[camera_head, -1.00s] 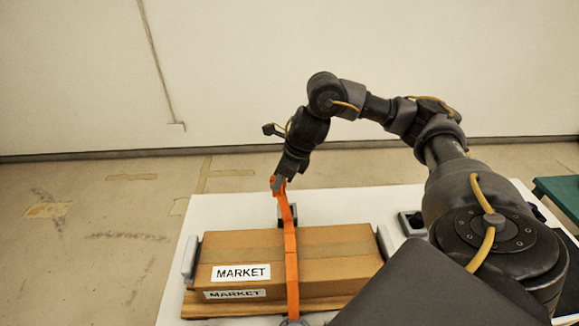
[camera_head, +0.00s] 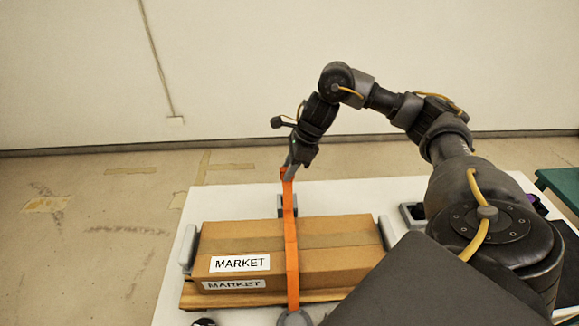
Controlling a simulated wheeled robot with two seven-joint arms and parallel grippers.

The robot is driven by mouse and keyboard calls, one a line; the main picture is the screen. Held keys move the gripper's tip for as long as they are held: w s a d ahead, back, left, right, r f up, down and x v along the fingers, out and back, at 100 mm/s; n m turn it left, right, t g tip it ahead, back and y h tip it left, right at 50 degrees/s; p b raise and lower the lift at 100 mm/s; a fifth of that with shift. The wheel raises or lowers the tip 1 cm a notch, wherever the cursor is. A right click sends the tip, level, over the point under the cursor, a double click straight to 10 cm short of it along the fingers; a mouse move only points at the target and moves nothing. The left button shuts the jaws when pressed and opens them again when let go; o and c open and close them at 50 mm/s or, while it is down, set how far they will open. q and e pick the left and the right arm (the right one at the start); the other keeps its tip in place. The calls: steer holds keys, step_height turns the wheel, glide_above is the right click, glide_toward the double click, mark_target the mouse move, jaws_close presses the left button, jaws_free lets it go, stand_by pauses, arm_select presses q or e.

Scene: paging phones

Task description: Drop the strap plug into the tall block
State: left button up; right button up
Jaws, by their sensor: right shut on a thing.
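An orange strap (camera_head: 291,253) runs over the top and down the front of a brown cardboard box (camera_head: 340,255) marked MARKET. My right gripper (camera_head: 287,174) is shut on the strap's far end and holds it up behind the box. The plug at that end is hidden or too small to make out. A grey block (camera_head: 280,204) stands behind the box, just left of the strap and below the gripper; it may be the tall block. The strap end is above it and apart from it. My left gripper is not in view.
Grey upright pieces flank the box at left (camera_head: 187,248) and right (camera_head: 386,232). A round grey part (camera_head: 294,318) sits at the strap's front end. A dark grey holder (camera_head: 412,215) stands right of the box.

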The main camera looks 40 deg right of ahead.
steer(key=shift+f+b, duration=0.7)
steer(key=shift+f, duration=0.45)
step_height(320, 180, down, 6)
steer(key=b, duration=0.5)
steer(key=shift+b, duration=0.3)
steer(key=shift+f+b, duration=0.65)
stand_by(0.5)
steer(key=o, duration=0.7)
steer(key=shift+r, duration=0.1)
